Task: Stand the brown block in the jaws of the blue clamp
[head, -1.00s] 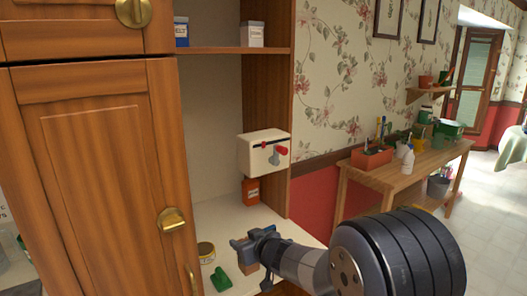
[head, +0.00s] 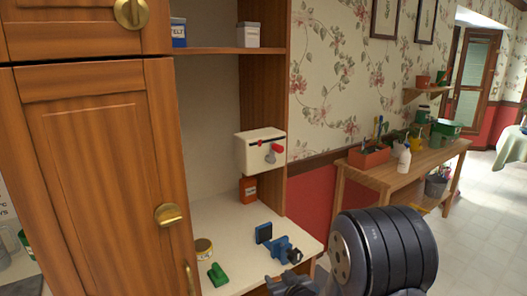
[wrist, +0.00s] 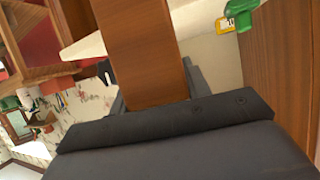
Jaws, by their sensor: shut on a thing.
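The blue clamp (head: 279,247) sits on the cream counter near its right front edge. Its jaws are apart, with a flat blue jaw plate at the back left and nothing visible between. My gripper (head: 290,284) is at the bottom edge of the head view, in front of the clamp and apart from it. In the wrist view my gripper (wrist: 155,95) is shut on the brown block (wrist: 142,50), which sticks out beyond the fingers. In the head view the block is mostly or wholly out of frame. The clamp is not seen in the wrist view.
A green object (head: 217,275) and a yellow-labelled tin (head: 203,250) stand on the counter (head: 222,222) left of the clamp. An orange-red box (head: 248,190) is at the back under a white wall box (head: 260,150). The cabinet door (head: 110,180) bounds the left.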

